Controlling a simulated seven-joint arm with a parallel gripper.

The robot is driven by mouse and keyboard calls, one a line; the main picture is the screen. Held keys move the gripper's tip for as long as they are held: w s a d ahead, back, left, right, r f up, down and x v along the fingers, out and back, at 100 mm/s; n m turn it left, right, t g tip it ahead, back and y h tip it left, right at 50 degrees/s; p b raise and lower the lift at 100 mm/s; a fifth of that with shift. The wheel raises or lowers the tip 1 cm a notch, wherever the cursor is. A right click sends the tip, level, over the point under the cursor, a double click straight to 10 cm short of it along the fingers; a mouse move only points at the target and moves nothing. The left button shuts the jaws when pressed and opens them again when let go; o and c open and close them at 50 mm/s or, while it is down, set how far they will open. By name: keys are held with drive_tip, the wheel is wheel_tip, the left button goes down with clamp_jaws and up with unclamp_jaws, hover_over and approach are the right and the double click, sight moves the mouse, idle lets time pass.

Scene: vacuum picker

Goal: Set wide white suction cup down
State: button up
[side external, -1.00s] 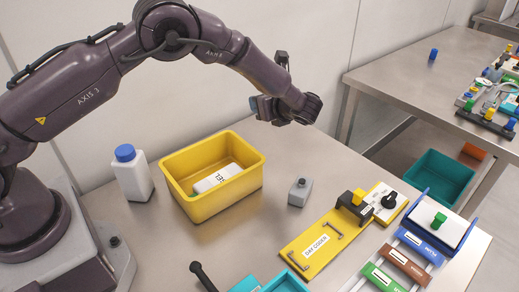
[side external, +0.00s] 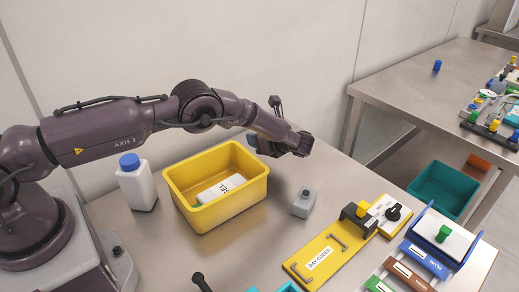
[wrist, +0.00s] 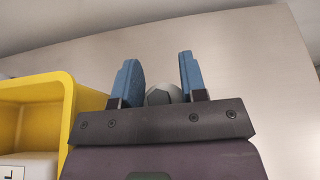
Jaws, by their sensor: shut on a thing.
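My gripper (wrist: 157,75) has blue fingers either side of a pale grey-white rounded piece (wrist: 165,94), which I take to be the wide white suction cup. It is shut on this piece, and only part of it shows between the fingers in the wrist view. In the side view my gripper (side external: 255,142) is low by the back right corner of the yellow bin, outside it. The cup is hidden there, so I cannot tell whether it touches the table.
The yellow bin (side external: 237,207) holds a white labelled box (side external: 222,188); the bin's wall (wrist: 70,95) is left of my gripper in the wrist view. A small grey block (side external: 304,203) and a white bottle (side external: 137,188) stand nearby. Bare steel table (wrist: 245,70) lies ahead and right.

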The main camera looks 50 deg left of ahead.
sight(259, 157)
drive_tip(key=shift+f, duration=2)
drive_tip(key=shift+f, duration=0.1)
drive_tip(key=o, duration=0.9)
